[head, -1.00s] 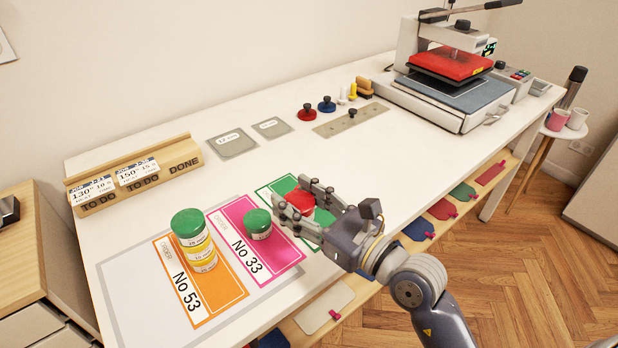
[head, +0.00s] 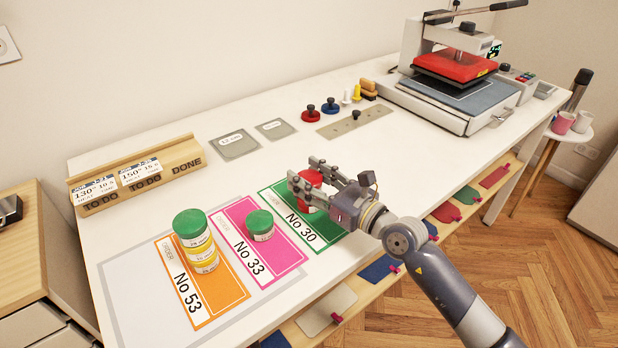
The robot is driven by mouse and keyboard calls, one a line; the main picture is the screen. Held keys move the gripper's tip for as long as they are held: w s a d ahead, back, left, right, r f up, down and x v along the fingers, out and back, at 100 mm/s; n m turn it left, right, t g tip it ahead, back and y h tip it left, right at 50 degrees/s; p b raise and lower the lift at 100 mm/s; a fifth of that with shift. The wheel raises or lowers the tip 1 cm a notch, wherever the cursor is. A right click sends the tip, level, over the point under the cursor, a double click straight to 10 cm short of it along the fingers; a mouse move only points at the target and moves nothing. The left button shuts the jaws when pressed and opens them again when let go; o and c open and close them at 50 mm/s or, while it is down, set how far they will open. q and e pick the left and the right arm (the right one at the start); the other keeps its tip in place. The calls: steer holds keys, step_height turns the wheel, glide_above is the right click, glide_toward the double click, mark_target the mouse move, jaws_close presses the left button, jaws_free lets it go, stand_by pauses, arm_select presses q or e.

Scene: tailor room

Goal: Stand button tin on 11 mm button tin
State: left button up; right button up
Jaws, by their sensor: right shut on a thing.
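My right gripper (head: 303,182) is shut on a red tin (head: 312,198). The tin is over the far part of the green No 30 card (head: 323,238); I cannot tell how far above it. Its label is hidden. A green-lidded tin (head: 261,225) stands alone on the pink No 33 card (head: 277,264), left of my gripper. A stack on the orange No 53 card (head: 207,310) has a green-lidded tin (head: 191,227) on top of yellow tins (head: 204,258). The tin labels are too small to read surely. My left gripper is out of view.
A wooden rack (head: 150,172) with job cards stands at the left back. Grey plates (head: 234,144), a red knob (head: 310,114) and a blue knob (head: 329,107) lie behind. A heat press (head: 455,85) stands at the right back. The white table's middle is clear.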

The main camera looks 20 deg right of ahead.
steer(key=shift+f, duration=0.1)
steer(key=o, duration=1.1)
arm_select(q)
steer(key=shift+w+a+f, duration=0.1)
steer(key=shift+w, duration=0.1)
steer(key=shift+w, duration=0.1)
arm_select(e)
steer(key=shift+s, duration=0.15)
steer(key=b+v, duration=0.2)
steer(key=v, duration=0.8)
steer(key=shift+s+d, duration=0.15)
steer(key=shift+s, duration=0.15)
steer(key=shift+s+d+b, duration=0.25)
steer(key=shift+s+b, duration=0.1)
steer(key=shift+s, duration=0.15)
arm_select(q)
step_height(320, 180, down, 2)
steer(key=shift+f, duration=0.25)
